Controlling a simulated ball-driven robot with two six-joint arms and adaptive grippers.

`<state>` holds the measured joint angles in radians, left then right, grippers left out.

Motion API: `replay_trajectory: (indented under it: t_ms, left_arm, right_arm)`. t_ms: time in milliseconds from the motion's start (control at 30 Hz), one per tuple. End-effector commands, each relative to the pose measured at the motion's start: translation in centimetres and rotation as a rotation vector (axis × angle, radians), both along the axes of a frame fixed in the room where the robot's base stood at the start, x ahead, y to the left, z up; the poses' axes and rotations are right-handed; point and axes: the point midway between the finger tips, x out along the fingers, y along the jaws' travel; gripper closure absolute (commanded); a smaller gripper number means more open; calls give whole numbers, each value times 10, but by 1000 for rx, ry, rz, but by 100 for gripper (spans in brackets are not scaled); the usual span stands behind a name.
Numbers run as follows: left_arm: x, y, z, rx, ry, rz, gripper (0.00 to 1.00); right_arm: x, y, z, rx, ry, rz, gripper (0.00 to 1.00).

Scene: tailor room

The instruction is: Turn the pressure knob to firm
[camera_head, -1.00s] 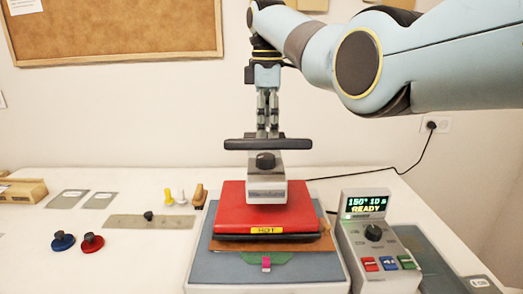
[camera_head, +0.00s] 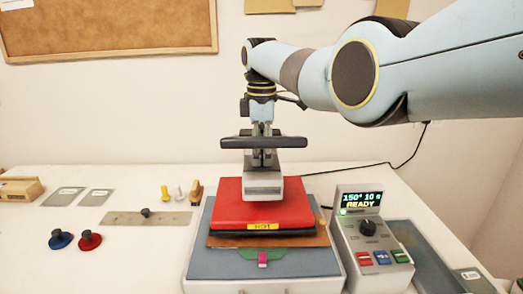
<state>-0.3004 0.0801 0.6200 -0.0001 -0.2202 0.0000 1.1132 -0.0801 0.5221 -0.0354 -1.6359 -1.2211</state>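The heat press has a red upper plate (camera_head: 262,205) with a yellow HOT label, a grey head block (camera_head: 262,183) above it and a dark handle bar (camera_head: 290,142) across. The black pressure knob, on top of the head block behind the bar's lower edge, is now largely hidden by my gripper. My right gripper (camera_head: 262,157) points straight down at the knob's place, its fingers low beside the bar. Whether the fingers are closed on the knob I cannot tell. My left gripper is out of view.
A control box (camera_head: 352,237) at the right has a black dial (camera_head: 367,228), coloured buttons and a display reading READY. Blue (camera_head: 60,239) and red (camera_head: 89,240) round-knobbed pieces and a grey strip (camera_head: 120,218) lie left. Bare white table lies at the left front.

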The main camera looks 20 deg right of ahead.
Motion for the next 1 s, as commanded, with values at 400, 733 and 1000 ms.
replay_trajectory:
  t_ms: [400, 733, 1000]
  left_arm:
    - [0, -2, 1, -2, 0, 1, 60]
    - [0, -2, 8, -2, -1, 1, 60]
    - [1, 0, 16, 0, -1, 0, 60]
  right_arm:
    - [0, 0, 0, 0, 1, -14, 90]
    - [0, 0, 2, -1, 1, -175, 90]
    - [0, 0, 2, -1, 1, -421, 90]
